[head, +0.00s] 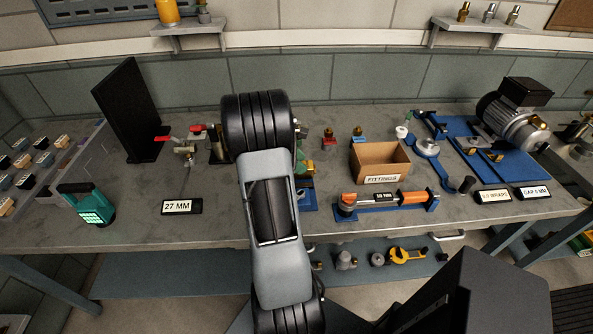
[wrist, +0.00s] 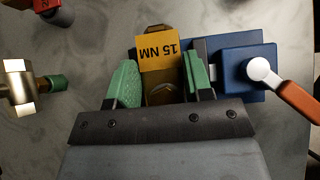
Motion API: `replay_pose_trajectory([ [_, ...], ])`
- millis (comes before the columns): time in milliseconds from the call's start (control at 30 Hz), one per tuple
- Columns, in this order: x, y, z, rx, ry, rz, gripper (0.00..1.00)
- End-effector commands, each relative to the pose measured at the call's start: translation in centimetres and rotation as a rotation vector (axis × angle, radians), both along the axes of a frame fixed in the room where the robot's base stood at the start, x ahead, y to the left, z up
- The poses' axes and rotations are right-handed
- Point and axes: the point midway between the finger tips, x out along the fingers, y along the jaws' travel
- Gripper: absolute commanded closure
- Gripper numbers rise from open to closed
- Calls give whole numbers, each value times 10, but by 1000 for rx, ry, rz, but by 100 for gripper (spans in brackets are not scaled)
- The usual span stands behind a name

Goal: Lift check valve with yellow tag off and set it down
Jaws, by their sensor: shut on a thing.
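A blue holder (wrist: 238,50) lies around and below the right finger. I cannot tell whether the valve still touches the holder.
In the wrist view, a white ball with an orange handle (wrist: 298,101) is close right of the holder, and a metal fitting (wrist: 20,87) is at left. In the head view, a FITTINGS box (head: 380,163) stands right. Bare bench surrounds the 27 MM sign (head: 181,207).

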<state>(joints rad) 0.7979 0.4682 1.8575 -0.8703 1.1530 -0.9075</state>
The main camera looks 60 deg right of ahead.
Motion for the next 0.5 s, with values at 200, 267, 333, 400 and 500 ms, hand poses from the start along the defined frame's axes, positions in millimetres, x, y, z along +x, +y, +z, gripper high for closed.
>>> replay_pose_trajectory([
  [200,1,-1,12,-3,-2,0,100],
  [267,1,-1,14,-3,-2,0,100],
  [333,0,-1,17,-3,-2,1,100],
  [400,0,-1,19,-3,-2,1,100],
  [500,0,-1,23,-3,-1,0,100],
])
